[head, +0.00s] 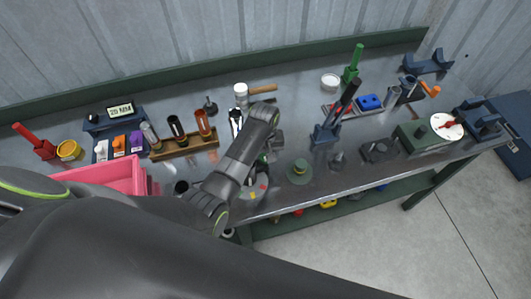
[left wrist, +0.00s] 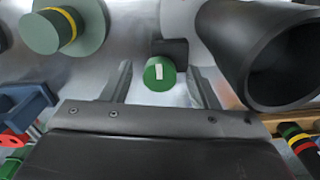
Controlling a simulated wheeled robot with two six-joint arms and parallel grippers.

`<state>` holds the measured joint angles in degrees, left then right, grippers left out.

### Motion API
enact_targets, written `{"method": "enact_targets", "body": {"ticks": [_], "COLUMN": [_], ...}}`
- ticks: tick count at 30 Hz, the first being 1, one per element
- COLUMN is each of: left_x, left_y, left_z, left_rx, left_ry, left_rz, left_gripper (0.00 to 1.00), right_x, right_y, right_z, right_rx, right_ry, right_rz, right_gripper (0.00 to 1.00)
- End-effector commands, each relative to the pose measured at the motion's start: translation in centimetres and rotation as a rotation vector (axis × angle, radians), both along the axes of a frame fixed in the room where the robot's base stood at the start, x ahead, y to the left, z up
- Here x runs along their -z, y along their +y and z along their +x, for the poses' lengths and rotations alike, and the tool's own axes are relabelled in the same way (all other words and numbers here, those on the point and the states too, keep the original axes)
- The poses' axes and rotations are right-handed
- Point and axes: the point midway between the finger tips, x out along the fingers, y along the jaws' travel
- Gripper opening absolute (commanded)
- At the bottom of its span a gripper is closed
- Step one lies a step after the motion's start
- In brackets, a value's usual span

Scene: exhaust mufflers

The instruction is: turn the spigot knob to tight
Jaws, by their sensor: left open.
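In the left wrist view a round green knob (left wrist: 160,73) with a white mark on its face sits in front of a dark block. I take it to be the spigot knob. My left gripper (left wrist: 161,86) is open, with one finger on each side of the knob in the picture; I see no contact, and the depth gap is unclear. In the head view my left arm reaches over the middle of the bench, and its gripper (head: 274,140) points down and hides most of the knob's area. My right gripper is not in view.
A large dark cylinder (left wrist: 262,50) is close on the right in the wrist view. A green flanged piece with a yellow band (head: 299,171) stands nearby, also in the wrist view (left wrist: 62,30). A blue tool holder (head: 325,134) and a pink bin (head: 100,175) stand on the bench.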

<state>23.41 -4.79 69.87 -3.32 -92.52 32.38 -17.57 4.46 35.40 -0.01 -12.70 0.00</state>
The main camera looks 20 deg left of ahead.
Motion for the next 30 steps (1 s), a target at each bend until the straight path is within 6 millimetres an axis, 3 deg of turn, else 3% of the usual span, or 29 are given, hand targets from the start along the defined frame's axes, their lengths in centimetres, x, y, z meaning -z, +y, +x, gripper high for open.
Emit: {"method": "enact_targets", "body": {"ticks": [1, 11, 20, 30], "left_x": [-0.01, -0.03, -0.04, -0.06], "left_y": [-0.02, -0.02, 0.01, 0.04], "left_z": [0.0, 0.03, 0.07, 0.09], "left_rx": [0.0, 0.0, 0.032, 0.243], "left_ry": [0.0, 0.0, -0.001, -0.003], "left_rz": [0.0, 0.0, 0.0, 0.001], "left_gripper": [0.54, 0.11, 0.1, 0.1], "right_x": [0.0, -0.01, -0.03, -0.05], "right_y": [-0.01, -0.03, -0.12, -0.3], "right_z": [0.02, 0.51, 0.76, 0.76], "right_rx": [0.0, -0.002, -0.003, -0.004], "right_ry": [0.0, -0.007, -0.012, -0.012], "right_rz": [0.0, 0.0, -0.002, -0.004], "right_gripper": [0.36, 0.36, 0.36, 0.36]}}
